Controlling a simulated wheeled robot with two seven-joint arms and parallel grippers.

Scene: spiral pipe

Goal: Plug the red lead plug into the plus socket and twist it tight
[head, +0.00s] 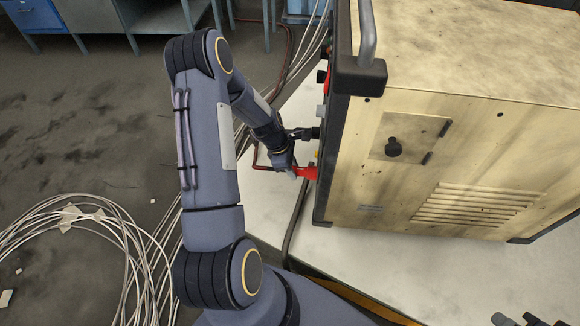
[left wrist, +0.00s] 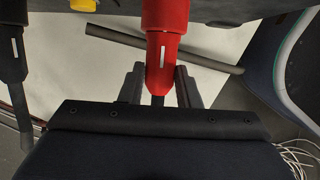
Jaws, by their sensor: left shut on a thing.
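The red lead plug (head: 307,172) is at the lower front panel of the beige machine (head: 400,150). My left gripper (head: 292,168) is shut on it from the left. The plus socket is hidden, so I cannot tell whether the plug is seated. Dark shapes at the bottom right edge of the head view may be my right gripper (head: 530,319), mostly cut off.
A black plug (left wrist: 12,60) with its cable is to the left in the left wrist view, and a yellow part (left wrist: 83,5) is on the panel. The machine stands on a white table (head: 270,205). A dark cable (head: 296,220) crosses it. Coiled white cables (head: 75,225) lie on the floor.

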